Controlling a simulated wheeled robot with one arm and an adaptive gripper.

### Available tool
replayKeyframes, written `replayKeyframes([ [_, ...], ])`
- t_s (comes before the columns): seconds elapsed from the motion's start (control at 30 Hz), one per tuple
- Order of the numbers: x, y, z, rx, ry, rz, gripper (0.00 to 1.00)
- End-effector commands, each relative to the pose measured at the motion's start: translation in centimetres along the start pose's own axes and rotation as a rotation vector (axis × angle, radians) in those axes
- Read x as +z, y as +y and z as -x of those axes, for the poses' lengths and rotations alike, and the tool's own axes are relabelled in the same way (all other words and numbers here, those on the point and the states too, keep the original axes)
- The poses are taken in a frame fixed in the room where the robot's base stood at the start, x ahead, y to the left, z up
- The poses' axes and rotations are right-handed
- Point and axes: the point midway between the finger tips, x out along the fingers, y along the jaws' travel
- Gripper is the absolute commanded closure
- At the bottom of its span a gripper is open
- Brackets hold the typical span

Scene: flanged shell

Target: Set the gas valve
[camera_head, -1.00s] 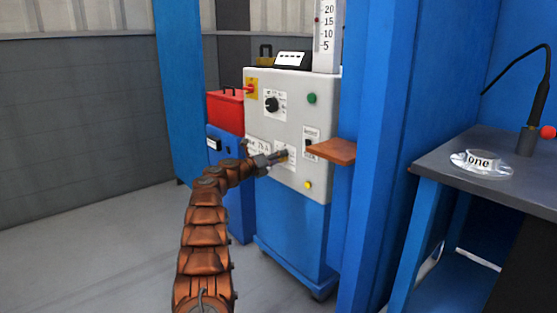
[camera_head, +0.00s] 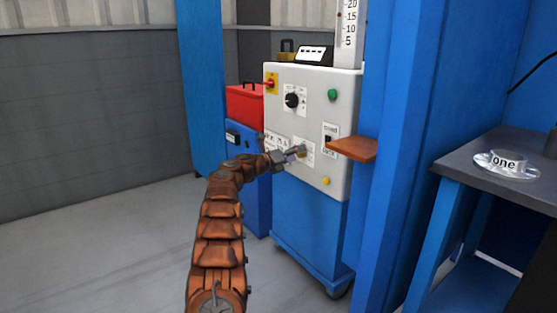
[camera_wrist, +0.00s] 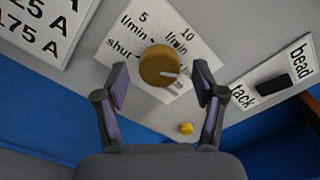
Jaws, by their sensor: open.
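The gas valve is a brass-coloured round knob (camera_wrist: 160,66) on a white label (camera_wrist: 187,22) reading "shut", "5 l/min" and "10 l/min". A pale pointer mark on the knob faces right and slightly down in the wrist view. My gripper (camera_wrist: 161,82) is open, one finger on each side of the knob, with gaps visible on both sides. In the head view my gripper (camera_head: 296,154) is at the lower part of the grey machine panel (camera_head: 325,108), and it partly hides the knob.
A bead/tack switch (camera_wrist: 270,92) is right of the knob, and a yellow button (camera_wrist: 186,128) is below it. A brown shelf (camera_head: 352,149) juts out from the panel's right side. A blue post (camera_head: 400,150) and dark table (camera_head: 500,170) stand further right.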

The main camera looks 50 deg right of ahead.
Motion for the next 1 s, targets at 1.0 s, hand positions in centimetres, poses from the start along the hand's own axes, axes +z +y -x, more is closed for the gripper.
replayKeyframes([
  [1.0, 0.0, 0.1, 10.8, 0.002, 0.000, 0.002, 0.31],
])
